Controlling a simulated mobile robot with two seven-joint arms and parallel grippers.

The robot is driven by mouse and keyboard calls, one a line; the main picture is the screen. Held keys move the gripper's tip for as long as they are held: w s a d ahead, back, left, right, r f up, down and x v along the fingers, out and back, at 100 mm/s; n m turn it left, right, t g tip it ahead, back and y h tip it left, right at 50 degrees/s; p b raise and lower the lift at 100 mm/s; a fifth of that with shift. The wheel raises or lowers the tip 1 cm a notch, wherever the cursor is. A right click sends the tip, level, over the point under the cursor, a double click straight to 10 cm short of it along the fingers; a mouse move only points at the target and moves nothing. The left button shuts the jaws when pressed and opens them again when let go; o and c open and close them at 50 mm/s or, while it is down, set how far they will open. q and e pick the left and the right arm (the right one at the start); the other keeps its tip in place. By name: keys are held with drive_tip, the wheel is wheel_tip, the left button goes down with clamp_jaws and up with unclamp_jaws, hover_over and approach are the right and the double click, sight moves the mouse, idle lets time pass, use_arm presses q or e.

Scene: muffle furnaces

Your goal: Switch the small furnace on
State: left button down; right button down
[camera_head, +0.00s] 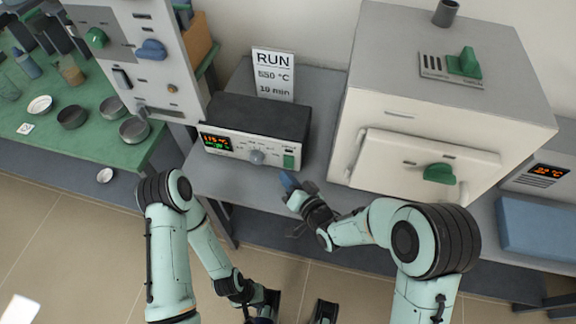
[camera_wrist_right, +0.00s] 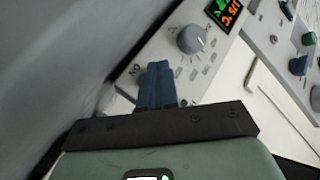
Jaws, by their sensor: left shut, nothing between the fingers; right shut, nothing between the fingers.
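A dark-topped control box (camera_head: 255,127) stands on the grey bench. Its pale front has a lit red and green display (camera_head: 216,142), a grey round knob (camera_head: 257,157) and a green rocker switch (camera_head: 289,161) at the right end. My right gripper (camera_head: 290,182) is shut, its blue fingertips just in front of and below that switch. In the right wrist view the blue fingers (camera_wrist_right: 158,86) lie over the panel beside an ON marking, hiding the switch; contact cannot be told. The grey knob (camera_wrist_right: 191,39) is also there. My left gripper (camera_head: 266,306) is shut, low in the picture.
A large white furnace (camera_head: 440,100) with green handles stands right of the box. A RUN sign (camera_head: 273,74) reads 550 °C, 10 min. A tall panel (camera_head: 145,60) with knobs stands left. Dishes sit on a green table (camera_head: 97,135). Another unit (camera_head: 545,172) is far right.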

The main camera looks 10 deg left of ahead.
drive_tip(key=shift+w, duration=0.15)
idle(0.8)
drive_tip(key=shift+w+f+b, duration=0.1)
drive_tip(key=shift+w+b, duration=0.1)
drive_tip(key=shift+b, duration=0.1)
drive_tip(key=shift+w, duration=0.1)
drive_tip(key=shift+w, duration=0.35)
idle(0.4)
drive_tip(key=shift+s+b, duration=0.15)
drive_tip(key=shift+b, duration=0.15)
drive_tip(key=shift+s, duration=0.65)
drive_tip(key=shift+s+r+b, duration=0.2)
drive_tip(key=shift+s+b, duration=0.25)
drive_tip(key=shift+s, duration=0.8)
drive_tip(key=shift+s+r+b, duration=0.2)
drive_tip(key=shift+s+b, duration=0.2)
drive_tip(key=shift+s, duration=0.85)
